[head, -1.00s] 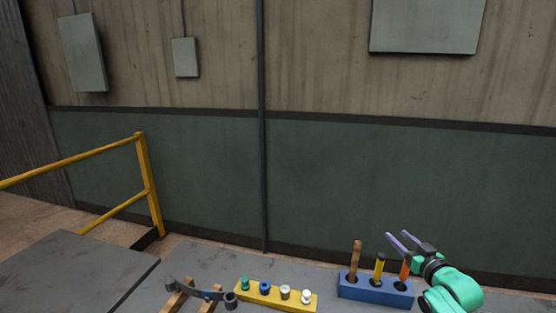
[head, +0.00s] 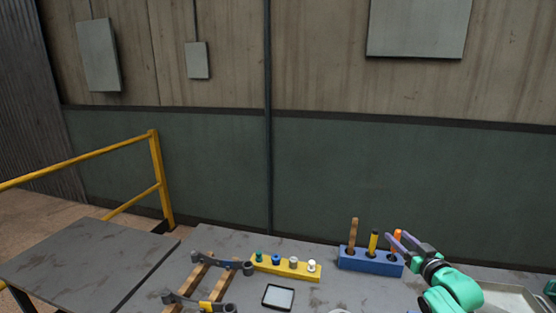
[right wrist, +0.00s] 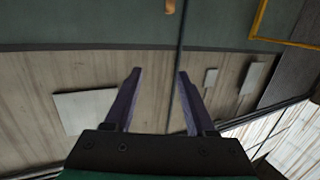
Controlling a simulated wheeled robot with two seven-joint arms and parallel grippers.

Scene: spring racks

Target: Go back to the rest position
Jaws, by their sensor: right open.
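My right gripper (head: 399,241) is at the right of the head view, above the table and just in front of the right end of the blue tool block. Its purple fingers are apart and nothing is between them. In the right wrist view the open gripper (right wrist: 156,82) points toward the wall, with only wall behind its fingers. My left gripper is not in the head view.
The grey table (head: 230,300) holds a blue block (head: 368,262) with upright tools, a yellow rack (head: 285,268) with several coloured pieces, a wooden rack (head: 207,276) with dark metal parts and a small dark-rimmed tray (head: 278,297). A yellow railing (head: 158,180) stands left.

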